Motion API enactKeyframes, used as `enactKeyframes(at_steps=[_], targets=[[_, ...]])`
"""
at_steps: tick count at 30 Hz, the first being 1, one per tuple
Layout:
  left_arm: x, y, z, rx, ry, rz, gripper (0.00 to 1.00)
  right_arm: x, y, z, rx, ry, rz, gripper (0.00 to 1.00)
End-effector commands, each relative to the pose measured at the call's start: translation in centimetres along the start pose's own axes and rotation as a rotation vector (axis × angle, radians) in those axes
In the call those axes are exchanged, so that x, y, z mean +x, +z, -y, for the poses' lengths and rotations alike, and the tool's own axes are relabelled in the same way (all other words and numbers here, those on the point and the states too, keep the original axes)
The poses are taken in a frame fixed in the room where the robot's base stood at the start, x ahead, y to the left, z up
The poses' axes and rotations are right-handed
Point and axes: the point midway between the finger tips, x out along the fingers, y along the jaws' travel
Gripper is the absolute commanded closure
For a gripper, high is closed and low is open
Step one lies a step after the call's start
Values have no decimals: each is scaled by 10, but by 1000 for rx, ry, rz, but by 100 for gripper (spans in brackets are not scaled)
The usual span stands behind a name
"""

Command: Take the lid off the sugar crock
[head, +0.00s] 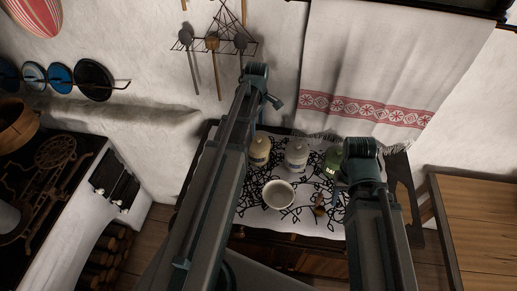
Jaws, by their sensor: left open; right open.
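A cream crock (260,149) and a paler, whitish crock (297,154) stand side by side on the patterned cloth, toward the back of the small table. Both look closed at the top. Their markings are too small to read, so I cannot tell which is the sugar crock. My two arms reach up the picture, the left one just left of the cream crock and the right one over the right part of the table. No jaws show on either arm. Neither crock is seen held.
A white bowl (279,194) stands in front of the crocks. A green jar (331,167) is partly hidden by my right arm. A patterned cloth (258,218) covers the table. A white towel (385,65) hangs behind. A wooden table (485,225) stands right, a stove (85,225) left.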

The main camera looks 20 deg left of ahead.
Motion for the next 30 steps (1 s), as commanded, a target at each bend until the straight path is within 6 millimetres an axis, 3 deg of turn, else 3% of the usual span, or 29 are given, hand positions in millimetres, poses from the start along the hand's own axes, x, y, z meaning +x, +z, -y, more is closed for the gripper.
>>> enactKeyframes(at_steps=[1,3,13,24,30], targets=[[13,0,0,0,0,0,36,13,-1,1,-1,0,0,50],[18,0,0,0,0,0,36,18,-1,2,-2,1,0,50],[22,0,-1,0,0,0,36,22,-1,2,-4,1,0,50],[63,2,-6,0,0,0,36,63,-4,6,-12,2,0,50],[71,2,-6,0,0,0,36,71,-4,6,-14,3,0,50]])
